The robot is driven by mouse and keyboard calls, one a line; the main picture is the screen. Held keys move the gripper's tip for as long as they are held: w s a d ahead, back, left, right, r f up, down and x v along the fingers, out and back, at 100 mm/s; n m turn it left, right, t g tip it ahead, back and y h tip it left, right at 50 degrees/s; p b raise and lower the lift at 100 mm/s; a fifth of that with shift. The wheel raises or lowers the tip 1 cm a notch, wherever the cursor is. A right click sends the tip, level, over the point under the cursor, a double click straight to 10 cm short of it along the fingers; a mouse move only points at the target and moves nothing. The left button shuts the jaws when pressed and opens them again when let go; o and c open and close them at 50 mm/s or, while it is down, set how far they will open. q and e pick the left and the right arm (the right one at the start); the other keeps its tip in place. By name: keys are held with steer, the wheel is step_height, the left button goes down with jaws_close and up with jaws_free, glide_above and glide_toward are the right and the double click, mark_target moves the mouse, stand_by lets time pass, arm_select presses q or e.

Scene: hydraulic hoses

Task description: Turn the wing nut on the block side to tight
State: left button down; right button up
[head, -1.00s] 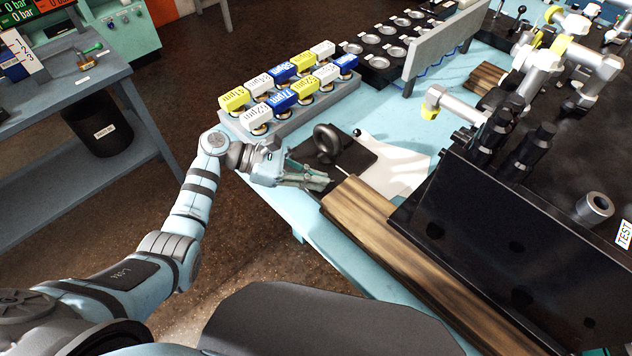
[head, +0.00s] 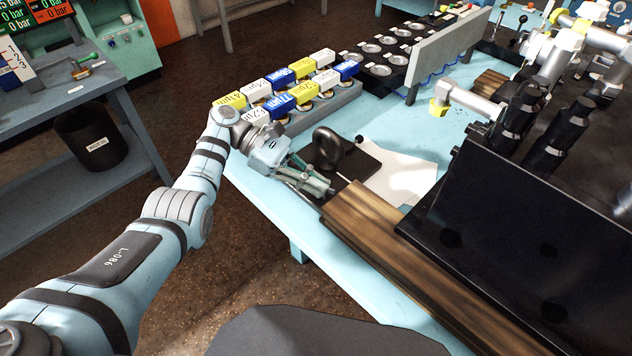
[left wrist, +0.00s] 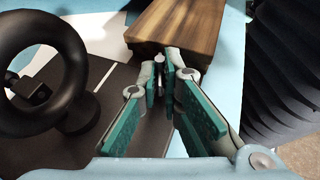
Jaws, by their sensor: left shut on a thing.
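My left gripper (head: 328,190) is low at the front edge of the blue bench, by the end of a wooden beam (head: 375,222). In the left wrist view its fingers (left wrist: 161,72) are close together on a small metal part (left wrist: 154,84), mostly hidden between the tips. The part may be the wing nut, but its wings do not show clearly. It sits at the edge of a black plate (head: 345,160) that carries a black handwheel (head: 328,147). The handwheel stands to the left in the left wrist view (left wrist: 45,80). My right gripper is not in view.
The large black block (head: 520,240) stands right of the beam, with valves and fittings above it. A tray of labelled blue, white and yellow pieces (head: 345,95) lies behind my left gripper. A white sheet (head: 405,175) lies beside the plate.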

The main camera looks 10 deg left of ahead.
arm_select(q)
steer(key=shift+f, duration=0.1)
steer(key=c, duration=2)
jaws_free()
steer(key=shift+c, duration=0.2)
step_height(320, 180, up, 10)
